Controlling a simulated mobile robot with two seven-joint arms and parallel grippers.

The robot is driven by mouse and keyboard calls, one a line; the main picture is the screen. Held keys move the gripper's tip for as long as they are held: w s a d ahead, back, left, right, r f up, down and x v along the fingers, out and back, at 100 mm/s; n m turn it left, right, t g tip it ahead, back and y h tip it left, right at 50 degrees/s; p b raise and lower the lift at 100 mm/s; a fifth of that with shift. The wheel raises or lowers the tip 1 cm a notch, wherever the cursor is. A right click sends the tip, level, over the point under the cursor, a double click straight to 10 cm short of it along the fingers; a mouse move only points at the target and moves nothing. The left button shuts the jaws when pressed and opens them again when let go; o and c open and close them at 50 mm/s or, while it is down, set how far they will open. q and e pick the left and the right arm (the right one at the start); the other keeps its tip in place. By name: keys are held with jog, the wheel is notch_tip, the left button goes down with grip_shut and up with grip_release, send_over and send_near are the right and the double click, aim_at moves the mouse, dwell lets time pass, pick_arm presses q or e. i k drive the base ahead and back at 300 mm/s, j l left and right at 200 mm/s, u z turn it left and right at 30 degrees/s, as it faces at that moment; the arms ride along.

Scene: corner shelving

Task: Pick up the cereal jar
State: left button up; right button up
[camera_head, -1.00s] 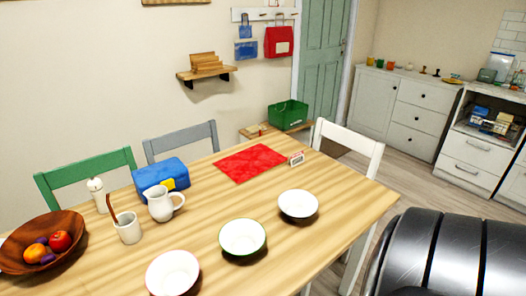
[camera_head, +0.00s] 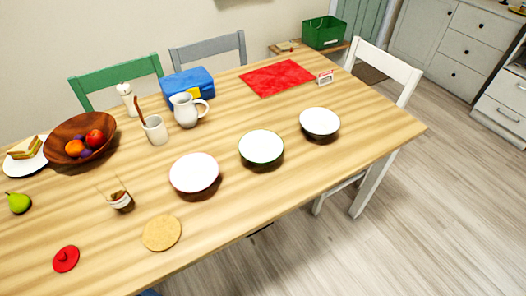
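A small clear jar (camera_head: 119,199) stands on the wooden table in the left part of the view. It has a pale band and some brown contents low inside, and looks like the cereal jar. A red lid-like disc with a knob (camera_head: 66,258) lies on the table nearer to me, apart from the jar. A round cork-coloured mat (camera_head: 161,233) lies to the right of the jar. Neither of my grippers is in view.
Three bowls (camera_head: 194,174) stand in a row to the right of the jar. Behind are a fruit bowl (camera_head: 62,144), a utensil cup (camera_head: 155,132), a white pitcher (camera_head: 186,112) and a blue lunch box (camera_head: 188,83). A pear (camera_head: 19,203) lies left.

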aim_at(106, 181)
jog(key=l+u, duration=0.1)
jog(key=u, duration=1.3)
